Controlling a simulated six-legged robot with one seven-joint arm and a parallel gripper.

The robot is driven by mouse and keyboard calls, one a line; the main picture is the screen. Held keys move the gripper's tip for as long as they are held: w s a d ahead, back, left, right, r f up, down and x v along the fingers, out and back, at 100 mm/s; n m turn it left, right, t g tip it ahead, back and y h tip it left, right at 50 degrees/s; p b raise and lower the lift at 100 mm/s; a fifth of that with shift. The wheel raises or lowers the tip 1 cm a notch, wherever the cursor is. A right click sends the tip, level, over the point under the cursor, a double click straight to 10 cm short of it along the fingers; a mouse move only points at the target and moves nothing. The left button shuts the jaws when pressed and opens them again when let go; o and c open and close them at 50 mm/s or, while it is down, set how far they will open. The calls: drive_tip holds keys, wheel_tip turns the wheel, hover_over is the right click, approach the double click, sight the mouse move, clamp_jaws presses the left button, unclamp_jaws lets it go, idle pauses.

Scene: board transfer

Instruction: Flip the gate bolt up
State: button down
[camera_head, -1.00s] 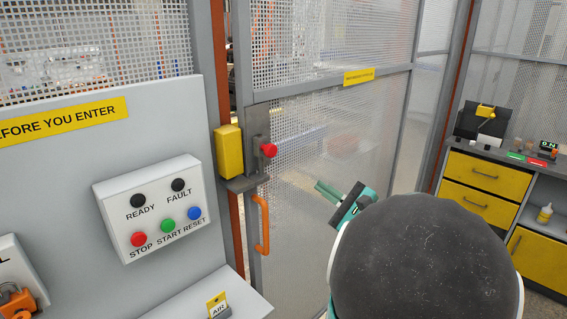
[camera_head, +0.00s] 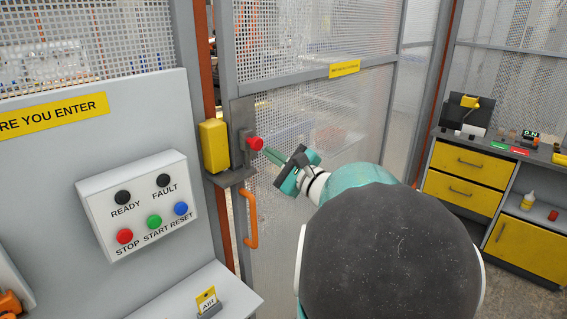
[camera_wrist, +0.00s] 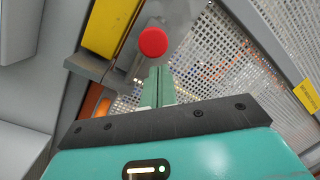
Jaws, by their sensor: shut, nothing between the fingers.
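The gate bolt has a red knob (camera_head: 256,143) on a grey plate (camera_head: 240,118) fixed to the mesh gate. In the wrist view the red knob (camera_wrist: 153,42) lies just past the fingertips. My gripper (camera_head: 270,152) is shut and empty, with its green fingers pointing at the knob from the right. The fingers (camera_wrist: 160,72) end just below the knob in the wrist view. I cannot tell whether they touch it.
A yellow box (camera_head: 214,146) is on the post left of the bolt. An orange handle (camera_head: 250,220) hangs below. A button panel (camera_head: 140,205) is at left. A yellow-drawer cabinet (camera_head: 465,175) stands at right.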

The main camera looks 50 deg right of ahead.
drive_tip(key=shift+a+r, duration=0.1)
drive_tip(key=shift+a, duration=0.05)
wheel_tip(320, 180, up, 5)
drive_tip(key=shift+r, duration=0.15)
idle(0.4)
drive_tip(key=s+d+f, duration=0.2)
drive_tip(key=s+f, duration=0.2)
drive_tip(key=s, duration=0.6)
drive_tip(key=shift+s+d+f, duration=0.25)
drive_tip(key=shift+d+f, duration=0.05)
drive_tip(key=shift+d, duration=0.05)
drive_tip(key=shift+w, duration=0.1)
idle(0.4)
